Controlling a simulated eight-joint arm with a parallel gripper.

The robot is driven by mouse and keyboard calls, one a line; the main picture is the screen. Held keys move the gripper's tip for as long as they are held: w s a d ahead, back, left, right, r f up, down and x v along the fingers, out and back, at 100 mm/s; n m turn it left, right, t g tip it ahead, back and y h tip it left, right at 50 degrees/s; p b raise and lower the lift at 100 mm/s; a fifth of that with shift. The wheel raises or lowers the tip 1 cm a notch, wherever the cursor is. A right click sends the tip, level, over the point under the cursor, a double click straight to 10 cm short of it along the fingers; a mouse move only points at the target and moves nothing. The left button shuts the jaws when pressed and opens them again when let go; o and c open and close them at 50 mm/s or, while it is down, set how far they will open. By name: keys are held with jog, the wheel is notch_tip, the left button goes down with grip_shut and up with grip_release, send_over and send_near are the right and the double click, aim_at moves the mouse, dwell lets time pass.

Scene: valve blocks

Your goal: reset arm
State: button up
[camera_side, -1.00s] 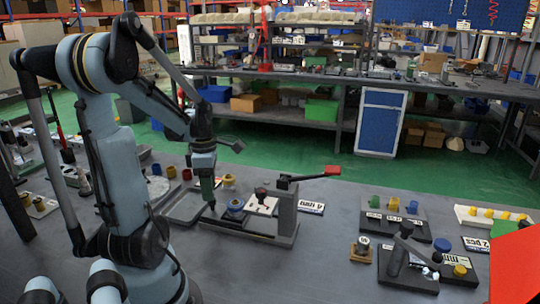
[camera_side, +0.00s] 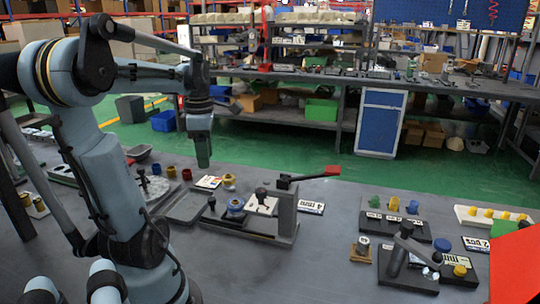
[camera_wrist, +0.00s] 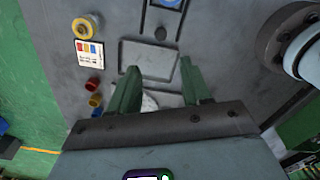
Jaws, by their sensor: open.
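My gripper (camera_side: 203,162) hangs pointing down above the back edge of the table, over the tray area. In the wrist view my gripper (camera_wrist: 160,88) shows two green fingers spread apart with nothing between them. Below and beyond it stands a press-like fixture (camera_side: 285,222) with a red-tipped lever (camera_side: 318,174). A blue round part (camera_side: 235,205) sits at the left of the fixture. The gripper is clear of all of these and touches nothing that I can see.
A grey shallow tray (camera_side: 188,207) lies left of the fixture. Coloured cups (camera_side: 171,172) stand at the back. A block holder (camera_side: 394,216) and a black clamp fixture (camera_side: 408,262) are at the right. A red object (camera_side: 515,265) fills the lower right corner.

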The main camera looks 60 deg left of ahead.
jog(key=w+d+m+t, duration=0.1)
jog(key=w+d+m, duration=0.3)
jog(key=m, duration=0.1)
jog(key=w+d+m+t, duration=0.2)
jog(key=w+d+m, duration=0.2)
jog(key=d+m, duration=0.1)
jog(key=w+d+m+t, duration=0.1)
jog(key=w+d+m, duration=0.3)
jog(key=d+m, duration=0.1)
jog(key=shift+d+f+t, duration=0.15)
jog(key=shift+d+t, duration=0.1)
jog(key=shift+t, duration=0.05)
jog(key=d+f+m+t, duration=0.2)
jog(key=d+f+m, duration=0.1)
jog(key=d+m, duration=0.8)
jog(key=m, duration=0.5)
jog(key=shift+s+m+t, duration=0.3)
jog(key=shift+f, duration=0.1)
